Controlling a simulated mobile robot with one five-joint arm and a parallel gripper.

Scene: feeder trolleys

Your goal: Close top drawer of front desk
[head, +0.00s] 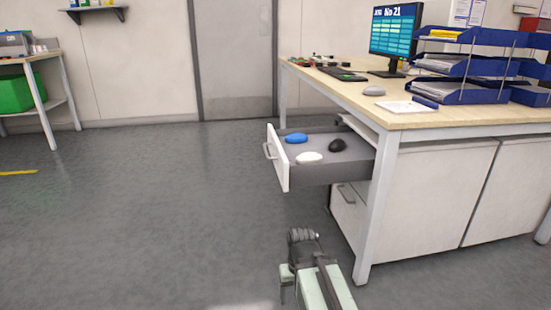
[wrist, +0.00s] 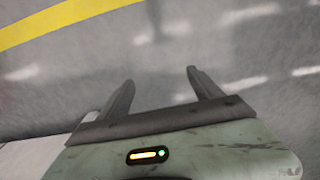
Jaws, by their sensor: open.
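The top drawer (head: 278,172) of the desk stands pulled out to the left, with a white front and a metal handle (head: 269,151). A blue item, a white item and a black mouse-like item lie in it. The desk (head: 375,110) has a light wood top and white legs. My arm shows at the bottom of the head view, in front of and below the drawer; the gripper's fingertips cannot be made out there. In the wrist view my gripper (wrist: 158,85) is open and empty, with its two fingers apart over grey floor. The drawer is not in the wrist view.
The floor left of the drawer (head: 150,210) is clear. A desk leg (head: 376,210) stands right of my arm. A lower drawer (head: 347,212) is shut under the top one. A monitor (head: 396,32) and blue trays (head: 462,65) stand on the desk. A yellow floor line (wrist: 60,20) shows in the wrist view.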

